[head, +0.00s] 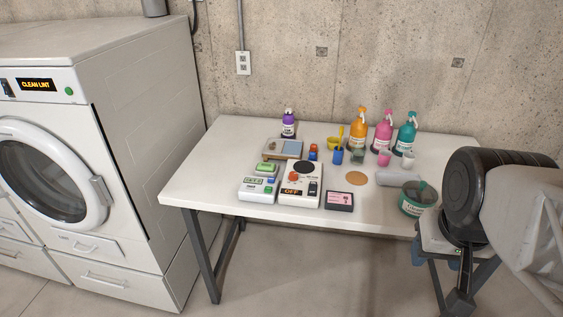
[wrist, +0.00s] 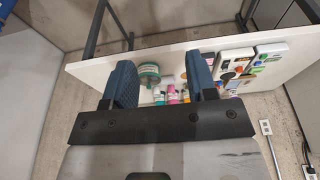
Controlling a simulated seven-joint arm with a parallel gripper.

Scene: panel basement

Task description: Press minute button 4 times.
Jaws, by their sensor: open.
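A small white timer-like device (head: 257,190) with a greenish display and a few small coloured buttons lies at the front left of the white table (head: 220,150). Its button labels are too small to read, so I cannot tell which is the minute button. Beside it on the right is a larger white device (head: 300,184) with a dark round plate, an orange knob and a display reading OFF. My gripper (wrist: 162,66) is open and empty, its two blue fingers apart. In the head view it is at the table's front right, well away from both devices.
A green tub (head: 415,199) stands near my gripper. Orange, pink and teal pump bottles (head: 383,134) stand at the back with cups before them. A dark pink-screened box (head: 339,200) lies right of the devices. A washer (head: 110,150) stands left of the table.

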